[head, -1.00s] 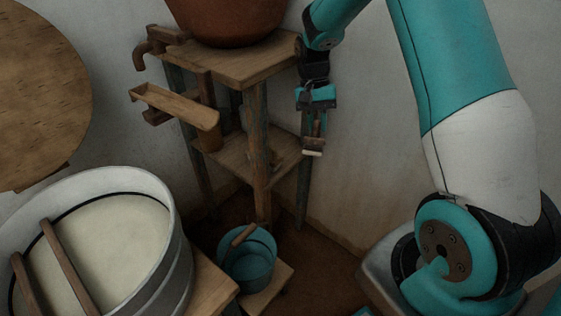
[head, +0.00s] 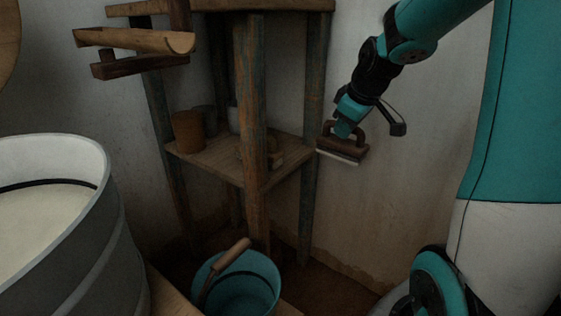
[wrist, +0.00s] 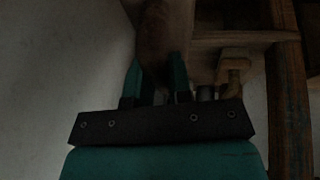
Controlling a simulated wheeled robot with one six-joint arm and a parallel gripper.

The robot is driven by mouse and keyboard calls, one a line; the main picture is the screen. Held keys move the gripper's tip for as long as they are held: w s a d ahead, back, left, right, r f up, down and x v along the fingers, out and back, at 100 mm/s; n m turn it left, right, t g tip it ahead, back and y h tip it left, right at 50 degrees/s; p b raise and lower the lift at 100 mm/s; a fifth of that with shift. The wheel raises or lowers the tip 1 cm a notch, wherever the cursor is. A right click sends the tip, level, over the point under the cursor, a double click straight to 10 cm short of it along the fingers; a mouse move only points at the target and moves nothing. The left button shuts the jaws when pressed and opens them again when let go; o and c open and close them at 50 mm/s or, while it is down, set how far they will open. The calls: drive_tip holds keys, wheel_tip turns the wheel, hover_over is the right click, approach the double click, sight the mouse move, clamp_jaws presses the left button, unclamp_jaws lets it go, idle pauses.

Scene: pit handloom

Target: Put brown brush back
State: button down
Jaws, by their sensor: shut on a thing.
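The brown brush (head: 345,150), a dark block with an arched handle and pale bristles below, is held in my gripper (head: 343,131). It hangs in the air just right of the wooden stand's lower shelf (head: 222,160), in front of the wall. In the wrist view, my gripper (wrist: 155,80) has its two teal fingers on either side of the brush's brown handle (wrist: 155,40). The wrist view is dark, and the bristles are hidden there.
A brown cup (head: 188,131) stands on the lower shelf, and a small wooden thing (head: 272,155) sits partly behind the front post (head: 251,110). A teal bucket (head: 240,290) with a wooden-handled tool is below. A large tub (head: 60,220) stands left. A wooden trough (head: 135,40) juts out.

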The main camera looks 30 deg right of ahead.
drive_tip(key=shift+w, duration=0.1)
drive_tip(key=w+a+f+b, duration=0.1)
drive_tip(key=w+a+b, duration=0.1)
drive_tip(key=w, duration=0.3)
drive_tip(key=w+a+f+b, duration=0.1)
drive_tip(key=w+a+b, duration=0.1)
drive_tip(key=w, duration=0.4)
drive_tip(key=w+a+f+b, duration=0.1)
drive_tip(key=w+a+b, duration=0.1)
drive_tip(key=w, duration=0.3)
drive_tip(key=shift+w+a+f+b, duration=0.1)
drive_tip(key=shift+w+b, duration=0.3)
drive_tip(key=shift+b, duration=0.5)
drive_tip(key=c, duration=1)
unclamp_jaws()
drive_tip(key=shift+c, duration=0.2)
